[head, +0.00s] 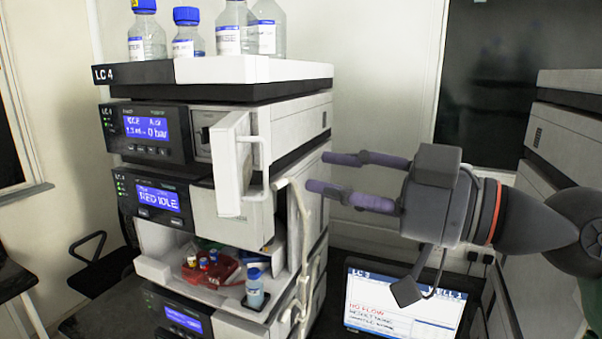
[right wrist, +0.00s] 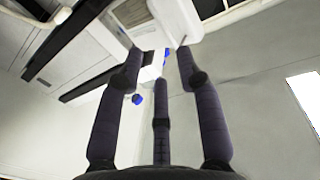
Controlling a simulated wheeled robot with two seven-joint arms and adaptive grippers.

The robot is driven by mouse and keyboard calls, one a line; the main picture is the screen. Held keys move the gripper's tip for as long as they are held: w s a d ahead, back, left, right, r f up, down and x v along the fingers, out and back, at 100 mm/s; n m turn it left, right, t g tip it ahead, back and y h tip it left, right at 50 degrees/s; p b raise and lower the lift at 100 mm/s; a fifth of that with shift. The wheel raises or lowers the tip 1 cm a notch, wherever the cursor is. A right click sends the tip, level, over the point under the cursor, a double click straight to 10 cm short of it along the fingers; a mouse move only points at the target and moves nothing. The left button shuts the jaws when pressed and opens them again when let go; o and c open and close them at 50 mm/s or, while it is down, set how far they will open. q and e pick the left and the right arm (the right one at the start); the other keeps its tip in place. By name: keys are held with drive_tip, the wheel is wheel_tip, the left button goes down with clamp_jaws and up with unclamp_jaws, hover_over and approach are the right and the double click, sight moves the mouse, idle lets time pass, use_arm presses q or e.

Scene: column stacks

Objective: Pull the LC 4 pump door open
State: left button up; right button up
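The LC 4 stack shows at left of centre in the head view, with its pump module (head: 150,128) near the top, behind a lit blue display. The white pump door (head: 231,170) stands swung out from the module front, and a dark recess shows beside it. A pale bar handle (head: 262,160) is on the door's right side. My right gripper (head: 317,172) is open and apparently empty, to the right of the handle with a visible gap, fingers pointing left. In the right wrist view its fingers (right wrist: 159,58) are spread below a white part. My left gripper is not in view.
Capped bottles (head: 230,33) stand on the stack's top tray (head: 210,69). Below the door, an open sampler bay holds a red vial rack (head: 210,270) and a blue-capped vial (head: 254,290). Pale tubing (head: 300,205) runs down the stack's side. A monitor (head: 405,303) stands below my gripper.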

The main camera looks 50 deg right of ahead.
drive_tip(key=shift+s+d, duration=0.2)
drive_tip(key=shift+s, duration=1.05)
